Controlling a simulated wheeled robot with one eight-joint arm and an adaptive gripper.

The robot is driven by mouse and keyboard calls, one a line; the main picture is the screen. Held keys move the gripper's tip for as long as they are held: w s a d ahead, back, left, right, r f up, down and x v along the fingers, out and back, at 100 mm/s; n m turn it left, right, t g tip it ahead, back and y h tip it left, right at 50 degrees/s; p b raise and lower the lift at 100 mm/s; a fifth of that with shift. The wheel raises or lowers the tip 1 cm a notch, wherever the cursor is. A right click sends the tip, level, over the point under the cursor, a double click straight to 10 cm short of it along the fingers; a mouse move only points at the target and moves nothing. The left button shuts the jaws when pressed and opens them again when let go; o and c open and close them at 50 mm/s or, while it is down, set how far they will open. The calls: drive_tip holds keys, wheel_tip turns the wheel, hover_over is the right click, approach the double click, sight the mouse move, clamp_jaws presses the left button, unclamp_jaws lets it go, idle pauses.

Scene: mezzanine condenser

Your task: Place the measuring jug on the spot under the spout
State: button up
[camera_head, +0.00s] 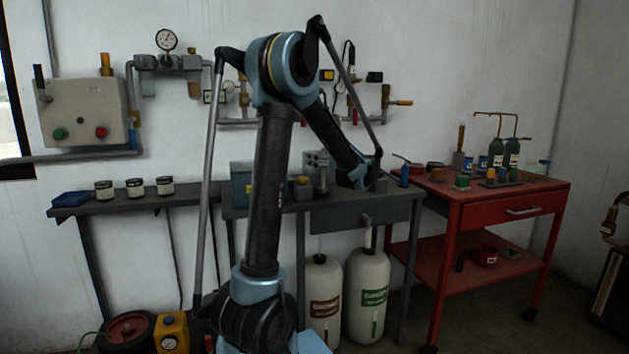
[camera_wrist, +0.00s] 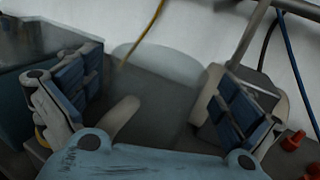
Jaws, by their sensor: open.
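My gripper (camera_head: 374,182) is at the back of the grey bench (camera_head: 405,203), pointing down. In the wrist view its two fingers (camera_wrist: 155,85) are wide apart, so it is open. Between them is a pale, rounded, faint shape (camera_wrist: 158,62) in front of the wall, with a small tan curved piece (camera_wrist: 122,117) below it. I cannot tell whether these belong to the measuring jug. No jug is clear in the head view, where my arm hides part of the bench. I cannot make out which thing is the spout or the spot under it.
A teal box (camera_head: 241,184) stands left on the bench. Red knobs (camera_wrist: 292,140) lie close to the right finger. The red cart (camera_head: 515,208) with bottles is to the right. Pipes and valves (camera_head: 385,101) line the wall. White carboys (camera_head: 366,290) stand under the bench.

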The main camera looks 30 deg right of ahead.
drive_tip(key=shift+w+a, duration=0.1)
drive_tip(key=shift+w, duration=0.2)
drive_tip(key=c, duration=1.6)
